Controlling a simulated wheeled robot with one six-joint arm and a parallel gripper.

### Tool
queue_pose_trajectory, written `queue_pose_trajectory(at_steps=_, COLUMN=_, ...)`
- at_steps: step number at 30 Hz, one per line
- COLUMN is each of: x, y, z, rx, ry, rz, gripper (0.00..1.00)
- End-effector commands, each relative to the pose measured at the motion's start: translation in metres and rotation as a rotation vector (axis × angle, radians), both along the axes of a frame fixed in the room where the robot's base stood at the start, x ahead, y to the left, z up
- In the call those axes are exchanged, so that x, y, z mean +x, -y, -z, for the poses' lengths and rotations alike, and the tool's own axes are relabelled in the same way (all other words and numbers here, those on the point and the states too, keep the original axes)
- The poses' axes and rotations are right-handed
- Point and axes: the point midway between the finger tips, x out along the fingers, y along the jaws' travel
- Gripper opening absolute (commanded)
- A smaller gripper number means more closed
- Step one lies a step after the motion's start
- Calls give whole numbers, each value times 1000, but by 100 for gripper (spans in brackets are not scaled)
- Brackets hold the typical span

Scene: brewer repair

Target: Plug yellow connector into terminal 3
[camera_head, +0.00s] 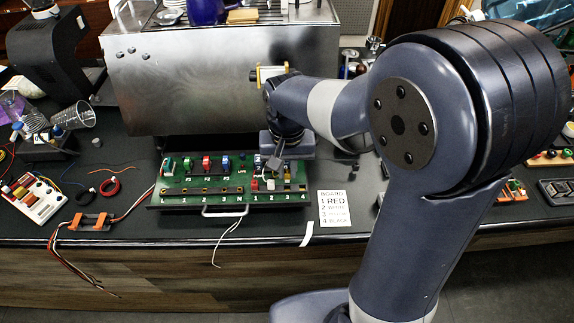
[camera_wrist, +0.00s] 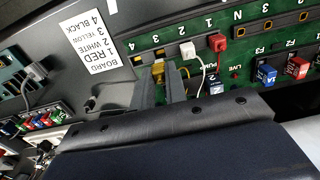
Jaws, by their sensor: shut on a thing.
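The green terminal board (camera_head: 215,200) lies in front of the steel brewer, and its numbered terminals run along the front right. A red connector (camera_wrist: 217,42) stands at terminal 1 and a white connector (camera_wrist: 187,50) at terminal 2. My gripper (camera_wrist: 160,75) is shut on the yellow connector (camera_wrist: 158,69), close to the terminal 3 slot in the wrist view. I cannot tell whether the connector is in the slot or just above it. In the head view my gripper (camera_head: 274,162) is over the right part of the board and the yellow connector cannot be made out.
The steel brewer (camera_head: 215,90) stands close behind. A label card (camera_head: 333,208) right of the board lists 1 red, 2 white, 3 yellow, 4 black. Fuses and switches (camera_head: 207,163) rise at the board's back. A loose white wire (camera_head: 228,238) hangs over the front edge.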

Motion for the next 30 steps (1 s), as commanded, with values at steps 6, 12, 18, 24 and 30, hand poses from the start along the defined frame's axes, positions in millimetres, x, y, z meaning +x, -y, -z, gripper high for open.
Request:
queue_pose_trajectory(at_steps=6, x=0, y=0, z=26, rx=0, ry=-1, rz=0, gripper=0)
queue_pose_trajectory(at_steps=12, x=0, y=0, z=22, rx=0, ry=-1, rz=0, gripper=0)
queue_pose_trajectory(at_steps=18, x=0, y=0, z=24, rx=0, ry=-1, rz=0, gripper=0)
queue_pose_trajectory(at_steps=24, x=0, y=0, z=24, rx=0, ry=0, rz=0, gripper=0)
queue_pose_trajectory(at_steps=30, x=0, y=0, z=25, rx=0, ry=-1, rz=0, gripper=0)
